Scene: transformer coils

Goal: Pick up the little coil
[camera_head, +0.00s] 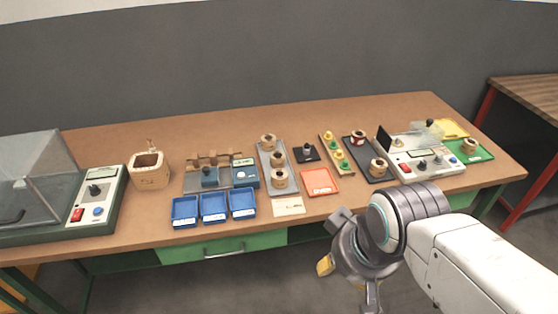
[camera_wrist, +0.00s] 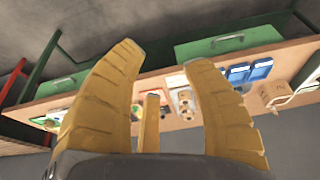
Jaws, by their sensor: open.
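Several small tan coils stand on the bench. Three stand in a row on a grey tray (camera_head: 266,178): a back coil (camera_head: 268,141), a middle coil (camera_head: 277,158) and a front coil (camera_head: 280,179). A coil with a dark red middle (camera_head: 358,137) and a plain coil (camera_head: 378,167) are on a black tray. Another coil (camera_head: 470,146) is on a green mat. I cannot tell which is the little one. My gripper (camera_wrist: 164,54) is open and empty, its yellow fingers spread. In the head view it hangs off the bench's front edge, mostly hidden by my arm.
The wooden bench (camera_head: 110,148) has green drawers below. Blue bins (camera_head: 214,208), an orange tray (camera_head: 320,182), a wooden box (camera_head: 150,171), a clear-hooded machine (camera_head: 35,185) and a white instrument (camera_head: 428,166) stand on it. A red-legged table (camera_head: 535,95) is at right.

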